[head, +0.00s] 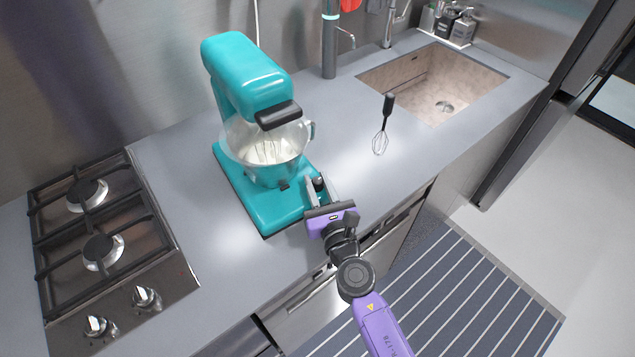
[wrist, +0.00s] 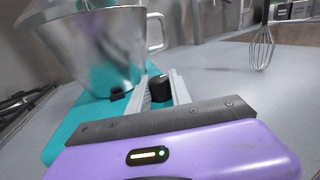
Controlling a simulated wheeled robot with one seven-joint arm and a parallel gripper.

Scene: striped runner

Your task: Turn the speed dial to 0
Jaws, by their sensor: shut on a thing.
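A teal stand mixer (head: 245,72) stands on the grey counter with a metal bowl (head: 262,150) on its base. The dark speed dial (head: 319,184) is at the right front corner of the teal base. In the wrist view the dial (wrist: 159,87) shows as a black knob between my two light fingers. My gripper (head: 320,185) is shut on the dial. The number the dial points to cannot be read in either view. The bowl also shows in the wrist view (wrist: 95,50), just left of my fingers.
A gas hob (head: 110,250) is at the left. A tall tap-like cylinder (head: 329,45) stands behind.

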